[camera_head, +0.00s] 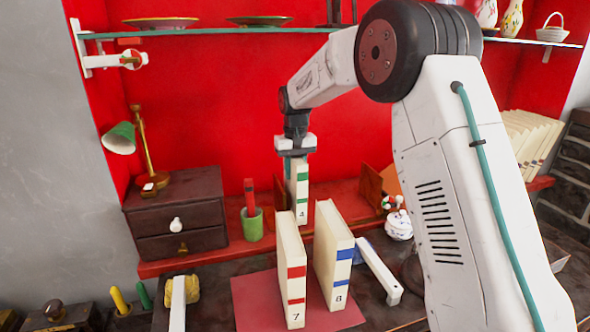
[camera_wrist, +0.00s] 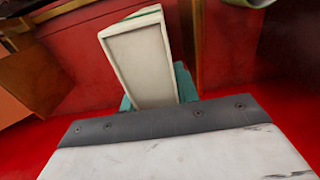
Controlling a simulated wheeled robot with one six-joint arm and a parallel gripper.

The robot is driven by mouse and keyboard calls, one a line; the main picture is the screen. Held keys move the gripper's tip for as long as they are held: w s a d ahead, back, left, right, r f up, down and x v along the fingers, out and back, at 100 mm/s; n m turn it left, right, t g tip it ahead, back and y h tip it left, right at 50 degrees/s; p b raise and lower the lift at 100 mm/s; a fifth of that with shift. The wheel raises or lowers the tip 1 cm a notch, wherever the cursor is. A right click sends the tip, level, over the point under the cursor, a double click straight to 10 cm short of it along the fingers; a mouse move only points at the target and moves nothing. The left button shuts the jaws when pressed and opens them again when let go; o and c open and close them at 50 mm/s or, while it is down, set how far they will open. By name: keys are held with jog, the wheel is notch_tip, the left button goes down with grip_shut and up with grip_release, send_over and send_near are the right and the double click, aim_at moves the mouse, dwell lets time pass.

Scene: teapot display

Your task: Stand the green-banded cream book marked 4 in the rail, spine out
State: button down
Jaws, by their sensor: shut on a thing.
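The green-banded cream book marked 4 (camera_head: 302,192) is upright on the back red shelf, its banded, numbered spine facing the head camera. My gripper (camera_head: 297,160) points down from above and is shut on the book's upper part. In the wrist view the book's cream page block (camera_wrist: 138,62) stands between teal fingers (camera_wrist: 186,82). Brown wooden uprights of what looks like the rail stand left (camera_head: 280,205) and right (camera_head: 370,186) of the book. I cannot tell whether the book's foot touches the shelf; book 7 partly covers that area.
Red-banded book 7 (camera_head: 291,270) and blue-banded book 8 (camera_head: 333,255) stand in front on a red mat (camera_head: 255,300). A green cup (camera_head: 252,224) stands left, a white floral pot (camera_head: 398,225) right. A glass shelf (camera_head: 210,31) with dishes runs above.

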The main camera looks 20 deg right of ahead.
jog(key=shift+f, duration=0.2)
jog(key=c, duration=1)
grip_release()
jog(key=shift+o, duration=0.2)
